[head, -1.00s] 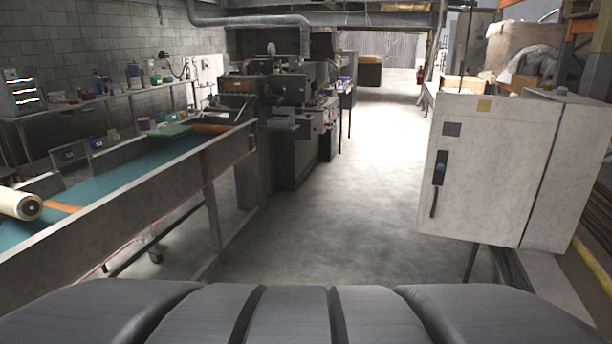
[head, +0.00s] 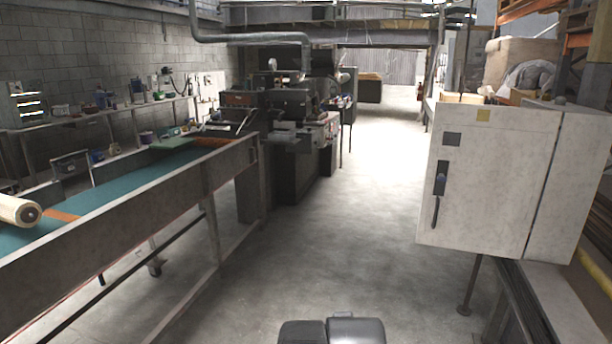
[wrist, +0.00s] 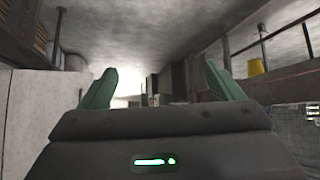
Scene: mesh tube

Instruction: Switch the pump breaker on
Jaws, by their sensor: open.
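A pale grey electrical cabinet (head: 495,180) stands at the right in the head view, its front door shut. A dark handle (head: 437,192) sits near the door's left edge, with a small dark square plate and a yellowish label above it. No breaker shows; the cabinet's inside is hidden behind the door. In the wrist view my gripper (wrist: 158,80) has two green fingers spread wide apart with nothing between them. A pale flat surface at the left of that view may be the cabinet.
A conveyor with a teal belt (head: 100,211) runs along the left, a roller at its near end. Dark machinery (head: 285,130) stands beyond it. The concrete floor (head: 330,240) between conveyor and cabinet is clear. Metal lengths lie below and right of the cabinet.

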